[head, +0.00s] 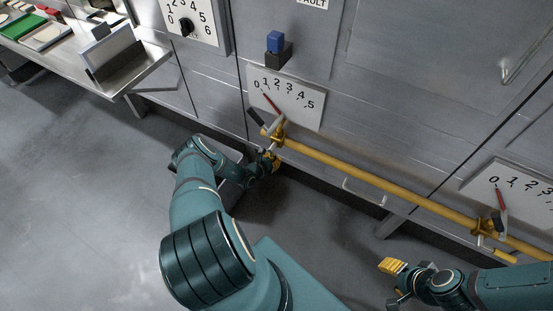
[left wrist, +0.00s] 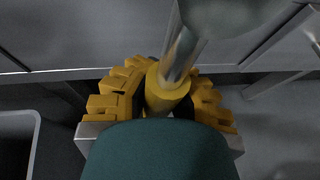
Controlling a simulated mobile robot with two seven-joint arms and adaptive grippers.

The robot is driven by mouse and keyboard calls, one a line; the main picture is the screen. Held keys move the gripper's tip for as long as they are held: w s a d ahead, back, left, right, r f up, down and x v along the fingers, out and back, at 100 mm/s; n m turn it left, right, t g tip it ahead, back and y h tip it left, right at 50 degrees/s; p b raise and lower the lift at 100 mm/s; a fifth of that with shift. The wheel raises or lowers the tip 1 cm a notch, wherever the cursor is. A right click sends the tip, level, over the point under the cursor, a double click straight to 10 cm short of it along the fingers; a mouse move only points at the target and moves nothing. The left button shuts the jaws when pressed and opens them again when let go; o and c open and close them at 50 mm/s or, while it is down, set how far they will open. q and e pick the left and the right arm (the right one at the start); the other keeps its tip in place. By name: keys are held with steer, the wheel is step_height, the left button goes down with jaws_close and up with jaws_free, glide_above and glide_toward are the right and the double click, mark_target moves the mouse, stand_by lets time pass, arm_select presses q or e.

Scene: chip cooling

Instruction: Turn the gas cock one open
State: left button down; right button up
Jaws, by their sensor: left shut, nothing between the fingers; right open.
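The first gas cock (head: 278,131) sits at the left end of a yellow pipe, just under a dial (head: 287,97) marked 0 to 5. The dial's red needle leans toward the low end. My left gripper (head: 271,160) is shut and empty, just below this cock. In the left wrist view its yellow ridged fingers (left wrist: 165,105) lie on either side of a yellow collar (left wrist: 166,90) with a metal rod (left wrist: 183,50) coming out of it. I cannot tell whether they touch. My right gripper (head: 395,280) is open and empty at the lower right.
The yellow pipe (head: 370,176) runs right along the metal cabinets to a second cock (head: 490,224) under another dial (head: 515,190). A blue and black block (head: 276,50) sits above the first dial. A side table (head: 150,65) stands upper left. The floor at left is clear.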

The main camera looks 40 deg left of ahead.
arm_select(q)
steer(key=shift+s+f, duration=0.25)
steer(key=shift+s, duration=0.1)
steer(key=c, duration=0.8)
jaws_free()
steer(key=shift+a+r, duration=0.15)
steer(key=shift+w, duration=0.1)
steer(key=shift+r, duration=0.1)
steer(key=v, duration=1.2)
